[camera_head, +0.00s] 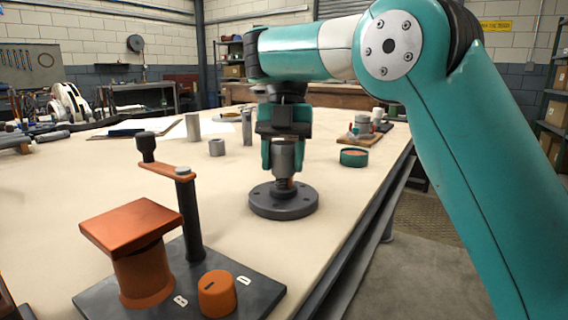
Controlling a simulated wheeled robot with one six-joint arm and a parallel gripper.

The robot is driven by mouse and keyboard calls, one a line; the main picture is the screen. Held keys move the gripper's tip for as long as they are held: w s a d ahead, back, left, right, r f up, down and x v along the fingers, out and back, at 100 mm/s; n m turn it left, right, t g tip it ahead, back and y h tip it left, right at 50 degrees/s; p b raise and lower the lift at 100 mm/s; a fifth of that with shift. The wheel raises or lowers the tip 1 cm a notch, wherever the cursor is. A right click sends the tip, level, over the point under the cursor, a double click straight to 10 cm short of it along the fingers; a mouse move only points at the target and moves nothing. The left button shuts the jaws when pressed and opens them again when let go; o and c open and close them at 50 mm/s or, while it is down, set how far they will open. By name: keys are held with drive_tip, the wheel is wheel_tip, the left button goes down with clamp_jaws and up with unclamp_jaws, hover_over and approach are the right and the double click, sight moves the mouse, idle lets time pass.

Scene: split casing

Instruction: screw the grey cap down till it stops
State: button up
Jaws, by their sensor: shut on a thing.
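The grey cap (287,155) sits over the top of a dark threaded post (282,186) that rises from a round dark flanged base (284,201) on the table. Some thread shows below the cap. My gripper (285,152) comes down from above, with its teal fingers at either side of the cap. It is shut on the cap. The far side of the cap is hidden, and I cannot tell from this view how much thread the cap covers.
A dark board (232,296) with an orange block, a crank and an orange knob stands at the front left. A green round dish (355,157) lies right of my gripper. Grey cylinders (216,147) stand behind to the left. The table's right edge is close by.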

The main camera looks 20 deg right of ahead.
drive_tip(key=m+t+y, duration=0.1)
drive_tip(key=m, duration=0.2)
drive_tip(key=shift+f+m, duration=0.15)
drive_tip(key=shift+m, duration=0.15)
drive_tip(key=shift+a+f+m+b, duration=0.1)
drive_tip(key=shift+f+m+b, duration=0.25)
drive_tip(key=shift+m+b, duration=0.7)
drive_tip(key=shift+r, duration=0.35)
drive_tip(key=o, duration=1.3)
drive_tip(key=shift+r+n, duration=0.1)
drive_tip(key=shift+n, duration=0.15)
drive_tip(key=c, duration=0.4)
drive_tip(key=shift+o, duration=0.2)
drive_tip(key=shift+t, duration=0.3)
drive_tip(key=shift+r+p, duration=0.1)
drive_tip(key=shift+p, duration=0.2)
